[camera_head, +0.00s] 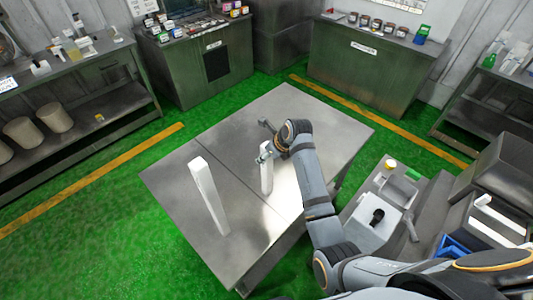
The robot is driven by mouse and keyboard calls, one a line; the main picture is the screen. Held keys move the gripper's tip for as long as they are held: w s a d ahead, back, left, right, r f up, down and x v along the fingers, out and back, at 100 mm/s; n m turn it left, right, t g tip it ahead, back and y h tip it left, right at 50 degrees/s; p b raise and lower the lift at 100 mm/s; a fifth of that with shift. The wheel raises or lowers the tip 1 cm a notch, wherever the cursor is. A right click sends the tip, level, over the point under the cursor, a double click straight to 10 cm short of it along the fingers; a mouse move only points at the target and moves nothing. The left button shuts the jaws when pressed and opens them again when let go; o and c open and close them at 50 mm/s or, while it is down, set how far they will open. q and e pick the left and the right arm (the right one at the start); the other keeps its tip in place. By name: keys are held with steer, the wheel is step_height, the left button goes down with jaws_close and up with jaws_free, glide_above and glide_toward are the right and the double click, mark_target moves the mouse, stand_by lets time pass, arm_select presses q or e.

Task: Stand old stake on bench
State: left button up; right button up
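Two white, square-sided stakes stand upright on the grey metal bench (240,130). The larger-looking, nearer stake (209,198) is on the left part of the bench with nothing touching it. The second stake (266,178) stands further right, near the bench's middle. I cannot tell which one is the old stake. My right gripper (265,141) is at the top of the second stake, its fingers spread wide apart. One finger is beside the stake's upper end and the other is beyond it; whether they touch it is unclear. My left gripper is not in view.
A grey machine (380,220) with a dark knob stands right of the bench. A shelf with pale drums (55,117) is at the left. Cabinets with jars (367,70) stand at the back. Green floor surrounds the bench, and its far part is clear.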

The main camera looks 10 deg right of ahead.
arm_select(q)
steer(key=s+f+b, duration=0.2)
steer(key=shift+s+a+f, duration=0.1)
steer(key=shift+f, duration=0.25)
arm_select(e)
steer(key=v, duration=1.2)
steer(key=shift+w, duration=0.15)
steer(key=shift+d+f, duration=0.1)
steer(key=shift+d, duration=0.1)
